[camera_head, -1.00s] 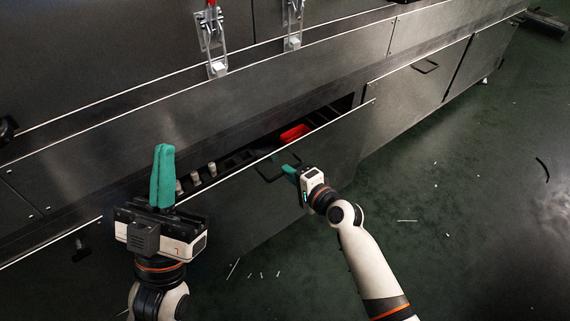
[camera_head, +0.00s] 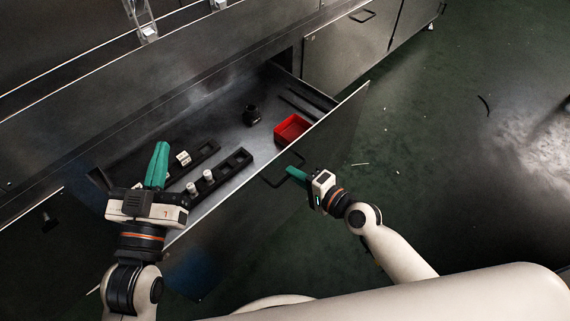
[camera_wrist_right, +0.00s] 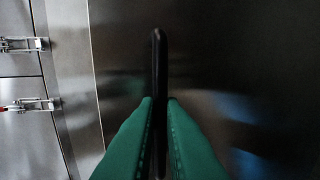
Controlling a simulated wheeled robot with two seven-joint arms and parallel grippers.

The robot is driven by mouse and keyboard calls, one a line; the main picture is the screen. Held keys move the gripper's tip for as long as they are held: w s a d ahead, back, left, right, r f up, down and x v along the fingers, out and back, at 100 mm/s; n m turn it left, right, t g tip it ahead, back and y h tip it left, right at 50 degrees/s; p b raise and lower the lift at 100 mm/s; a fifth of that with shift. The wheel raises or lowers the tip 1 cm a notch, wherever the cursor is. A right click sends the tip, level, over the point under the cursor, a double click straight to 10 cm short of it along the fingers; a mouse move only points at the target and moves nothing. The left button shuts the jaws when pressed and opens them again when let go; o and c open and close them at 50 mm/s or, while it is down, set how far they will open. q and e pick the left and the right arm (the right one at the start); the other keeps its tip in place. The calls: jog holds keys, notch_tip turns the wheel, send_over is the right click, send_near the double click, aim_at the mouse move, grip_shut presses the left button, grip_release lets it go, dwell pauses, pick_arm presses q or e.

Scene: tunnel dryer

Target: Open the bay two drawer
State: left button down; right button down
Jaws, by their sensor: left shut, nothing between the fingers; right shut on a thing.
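The bay two drawer (camera_head: 330,130) stands well open from the dark metal cabinet, its inside showing in the head view. My right gripper (camera_head: 292,174) is shut on its black bar handle (camera_head: 271,182). In the right wrist view the green fingers (camera_wrist_right: 158,130) are on both sides of the handle (camera_wrist_right: 157,60), in front of the drawer's dark face. My left gripper (camera_head: 159,152) is shut and empty, its green fingers together, and appears over the drawer's left part in the head view.
Inside the drawer are a red bin (camera_head: 291,130), a black round part (camera_head: 251,115) and black holders (camera_head: 233,166) with pale cylinders (camera_head: 208,176). Another closed cabinet front with a handle (camera_head: 362,15) is to the right.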

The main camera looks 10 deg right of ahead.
jog(key=shift+s+d, duration=0.25)
jog(key=shift+s, duration=0.2)
jog(key=c, duration=1.5)
grip_release()
jog(key=shift+c, duration=0.2)
jog(key=shift+d, duration=0.1)
